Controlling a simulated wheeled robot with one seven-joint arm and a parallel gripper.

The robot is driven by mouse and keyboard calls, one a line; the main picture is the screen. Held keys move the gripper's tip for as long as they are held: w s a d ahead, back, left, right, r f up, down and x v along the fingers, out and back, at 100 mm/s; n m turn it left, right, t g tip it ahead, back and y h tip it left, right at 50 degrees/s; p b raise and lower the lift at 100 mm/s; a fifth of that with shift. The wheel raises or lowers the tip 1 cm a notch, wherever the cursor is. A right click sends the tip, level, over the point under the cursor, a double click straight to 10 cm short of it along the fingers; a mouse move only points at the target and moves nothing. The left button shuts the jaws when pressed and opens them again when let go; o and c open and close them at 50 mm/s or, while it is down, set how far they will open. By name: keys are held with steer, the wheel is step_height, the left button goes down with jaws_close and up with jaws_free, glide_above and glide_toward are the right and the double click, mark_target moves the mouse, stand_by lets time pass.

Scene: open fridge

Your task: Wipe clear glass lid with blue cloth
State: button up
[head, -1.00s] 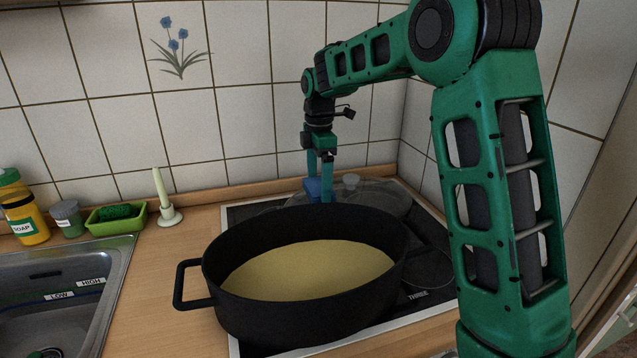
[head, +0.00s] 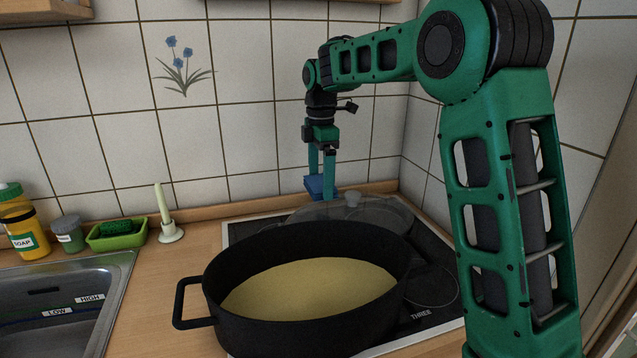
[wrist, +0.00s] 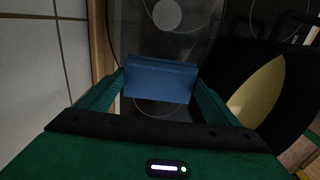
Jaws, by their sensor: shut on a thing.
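My gripper (head: 322,190) is shut on the blue cloth (head: 316,185), which hangs between its fingertips. In the wrist view the cloth (wrist: 160,80) spans the gap between the fingers (wrist: 160,92). The clear glass lid (head: 385,212) lies on the stove behind the black pot, with its round knob (head: 352,199) showing. Its knob also shows in the wrist view (wrist: 167,14). The cloth is over the left part of the lid and looks raised above it. The pot hides the lid's near edge.
A large black pot (head: 225,292) with yellowish contents stands on the stove (head: 432,312), in front of the lid. The tiled wall (head: 250,150) is close behind my gripper. A candle holder (head: 170,234), green tray (head: 118,241), soap bottle (head: 22,228) and sink (head: 95,325) are at left.

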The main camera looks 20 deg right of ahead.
steer(key=shift+r, duration=0.15)
steer(key=shift+r, duration=1.35)
